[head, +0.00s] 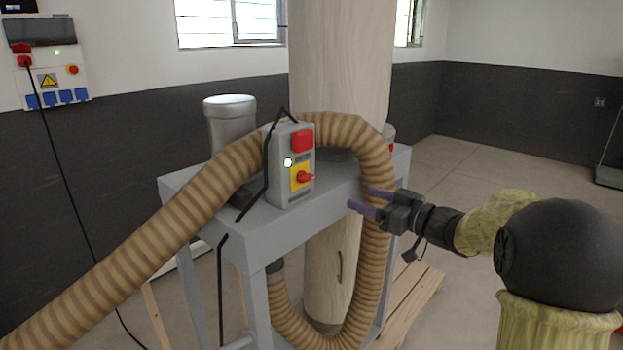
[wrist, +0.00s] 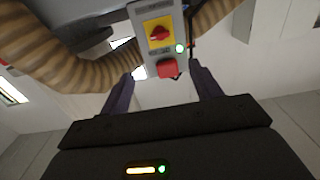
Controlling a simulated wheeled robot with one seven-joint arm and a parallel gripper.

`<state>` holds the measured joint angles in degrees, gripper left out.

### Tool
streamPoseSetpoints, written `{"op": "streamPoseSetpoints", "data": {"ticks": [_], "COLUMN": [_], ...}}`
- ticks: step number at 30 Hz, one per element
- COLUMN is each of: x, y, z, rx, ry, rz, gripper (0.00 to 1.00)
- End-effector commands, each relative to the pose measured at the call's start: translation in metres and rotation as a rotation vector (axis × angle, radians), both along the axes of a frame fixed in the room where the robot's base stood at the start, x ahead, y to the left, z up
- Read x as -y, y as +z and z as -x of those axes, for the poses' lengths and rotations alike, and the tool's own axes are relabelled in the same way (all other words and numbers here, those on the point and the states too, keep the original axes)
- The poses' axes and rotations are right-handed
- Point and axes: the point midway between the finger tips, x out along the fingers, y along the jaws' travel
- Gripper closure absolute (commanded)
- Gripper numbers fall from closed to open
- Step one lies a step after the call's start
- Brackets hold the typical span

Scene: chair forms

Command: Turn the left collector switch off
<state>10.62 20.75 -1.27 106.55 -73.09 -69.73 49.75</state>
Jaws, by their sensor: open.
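The collector switch box (head: 287,187) is grey and stands on the grey metal frame. It carries a red rotary knob (head: 304,178) on a yellow plate, a lit green lamp (head: 287,162) and a red block (head: 302,141) at the top. In the wrist view the box (wrist: 152,17) appears inverted, with the red knob (wrist: 158,33) at the top and the red block (wrist: 167,68) between the fingers. My gripper (head: 364,201) is open and empty, with purple fingers, to the right of the box and apart from it.
A ribbed tan hose (head: 150,243) arches behind the box and drops close to my fingers. The grey frame (head: 270,228) supports the box. A tall pale filter bag (head: 340,60) rises behind. A wall power panel (head: 50,65) hangs at the left. Open floor lies at the right.

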Motion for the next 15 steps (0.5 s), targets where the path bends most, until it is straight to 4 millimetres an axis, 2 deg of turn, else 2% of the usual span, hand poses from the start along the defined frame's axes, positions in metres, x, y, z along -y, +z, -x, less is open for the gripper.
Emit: {"op": "streamPoseSetpoints", "data": {"ticks": [15], "x": [-0.066], "y": [0.002], "z": [-0.050], "rx": [-0.002], "ry": [0.003], "rz": [0.000], "gripper": [0.36]}}
